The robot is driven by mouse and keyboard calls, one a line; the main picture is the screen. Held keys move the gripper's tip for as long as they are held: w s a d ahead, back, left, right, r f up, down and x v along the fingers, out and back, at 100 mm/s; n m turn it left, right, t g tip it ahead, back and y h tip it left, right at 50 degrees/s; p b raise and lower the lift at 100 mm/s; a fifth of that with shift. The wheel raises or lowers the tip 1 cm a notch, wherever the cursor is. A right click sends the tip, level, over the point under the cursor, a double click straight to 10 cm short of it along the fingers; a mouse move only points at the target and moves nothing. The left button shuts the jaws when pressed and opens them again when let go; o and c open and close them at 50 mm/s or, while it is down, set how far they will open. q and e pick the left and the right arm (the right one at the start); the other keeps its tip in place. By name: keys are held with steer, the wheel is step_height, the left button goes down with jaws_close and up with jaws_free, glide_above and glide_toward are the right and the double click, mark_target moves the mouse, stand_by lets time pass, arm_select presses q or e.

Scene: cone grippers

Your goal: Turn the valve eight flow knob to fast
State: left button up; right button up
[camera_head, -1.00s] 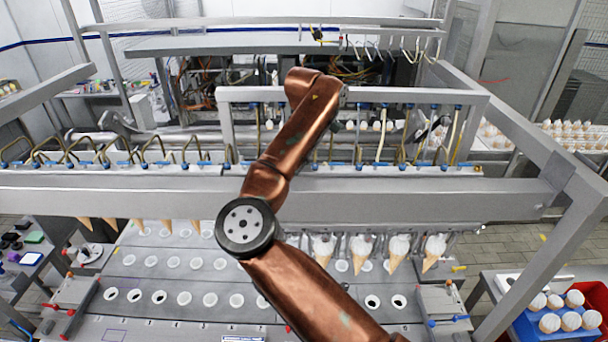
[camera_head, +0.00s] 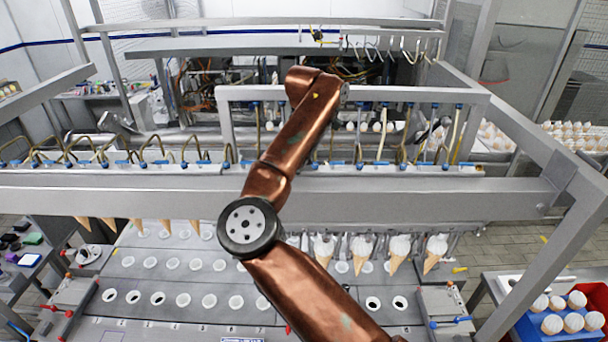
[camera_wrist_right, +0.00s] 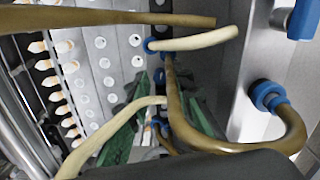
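A row of blue valve knobs (camera_head: 385,164) with bent hoses runs along the rail behind the long grey beam. I cannot tell which knob is valve eight, and its setting is not readable. My copper right arm crosses the middle of the head view and hides part of the row; its gripper is hidden there. In the right wrist view, my right gripper (camera_wrist_right: 162,125) shows two green fingers spread apart. A hose and a small blue fitting lie between them, and I cannot tell whether they touch. A blue knob (camera_wrist_right: 268,95) with a brown hose is to their right. My left gripper is not in view.
The grey beam (camera_head: 420,200) and an upright frame (camera_head: 350,93) surround the valves. Pale and brown hoses (camera_wrist_right: 115,135) pass close around the right gripper. Filled cones (camera_head: 362,252) hang below the beam over a holed plate (camera_head: 200,318). A blue tray (camera_head: 535,325) stands lower right.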

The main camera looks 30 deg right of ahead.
steer(key=shift+o, duration=0.8)
steer(key=shift+r, duration=0.15)
step_height(320, 180, up, 12)
steer(key=shift+s, duration=0.1)
steer(key=f+m, duration=0.1)
steer(key=f, duration=0.1)
steer(key=f+m, duration=0.2)
steer(key=shift+w+f+m+p, duration=0.2)
steer(key=shift+f+m+p, duration=0.1)
steer(key=shift+f+p, duration=0.05)
steer(key=shift+f, duration=0.35)
step_height(320, 180, down, 7)
steer(key=shift+s+r+p, duration=0.1)
steer(key=shift+p, duration=0.7)
steer(key=shift+c, duration=0.7)
